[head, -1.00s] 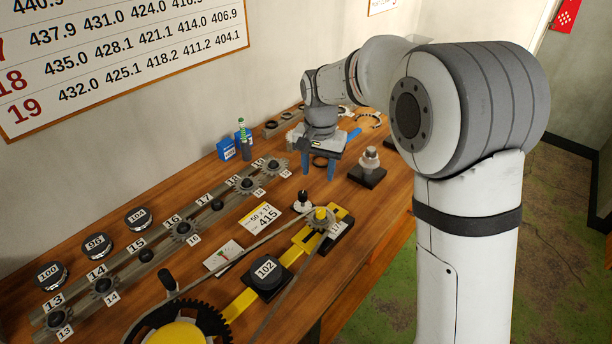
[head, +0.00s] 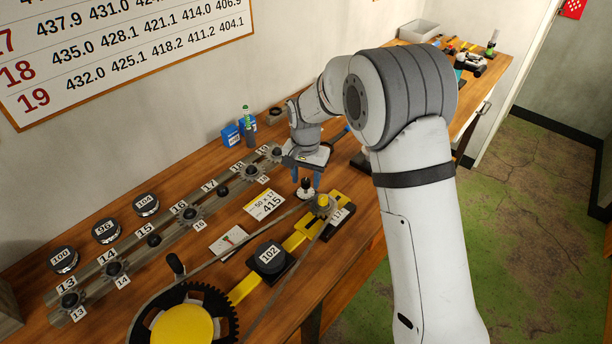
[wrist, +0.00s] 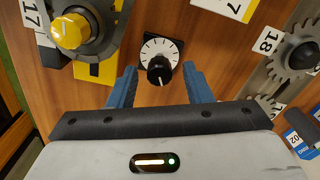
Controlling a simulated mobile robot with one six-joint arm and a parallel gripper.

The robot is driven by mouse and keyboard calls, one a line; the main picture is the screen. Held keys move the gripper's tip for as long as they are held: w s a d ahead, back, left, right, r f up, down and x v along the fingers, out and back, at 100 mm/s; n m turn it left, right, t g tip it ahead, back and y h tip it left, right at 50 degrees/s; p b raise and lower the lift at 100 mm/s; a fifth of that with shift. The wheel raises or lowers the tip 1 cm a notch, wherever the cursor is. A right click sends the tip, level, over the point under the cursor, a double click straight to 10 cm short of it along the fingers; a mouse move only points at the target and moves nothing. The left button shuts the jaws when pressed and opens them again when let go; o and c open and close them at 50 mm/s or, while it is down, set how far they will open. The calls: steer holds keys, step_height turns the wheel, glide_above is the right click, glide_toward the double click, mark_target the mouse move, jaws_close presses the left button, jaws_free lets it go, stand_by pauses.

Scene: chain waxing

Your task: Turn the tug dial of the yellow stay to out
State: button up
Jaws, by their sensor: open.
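The tug dial (head: 306,193) has a white face with tick marks and a black knob. It stands on the table beside the end of the yellow stay (head: 296,241). In the wrist view the dial (wrist: 147,47) lies ahead between my fingers, and a light mark on its knob points toward the bottom of the picture. My gripper (head: 308,178) is open above the dial, with its blue fingertips (wrist: 160,72) on either side and nothing held. I cannot tell how high they are above the face. A yellow knob (wrist: 69,31) tops the stay's sprocket.
A chain runs from the stay's sprocket to a large black chainring (head: 183,325). A black puck marked 102 (head: 270,257) is by the stay. A rail with sprockets (head: 155,240) lies to the left.

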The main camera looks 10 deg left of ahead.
steer(key=shift+c, duration=0.3)
steer(key=c, duration=0.9)
steer(key=shift+f+n+b, duration=0.1)
steer(key=shift+n+b, duration=0.6)
steer(key=shift+n, duration=0.4)
steer(key=n+b, duration=0.1)
steer(key=n, duration=0.2)
steer(key=shift+n, duration=0.3)
steer(key=n+b, duration=0.2)
steer(key=n, duration=0.4)
steer(key=shift+n, duration=0.3)
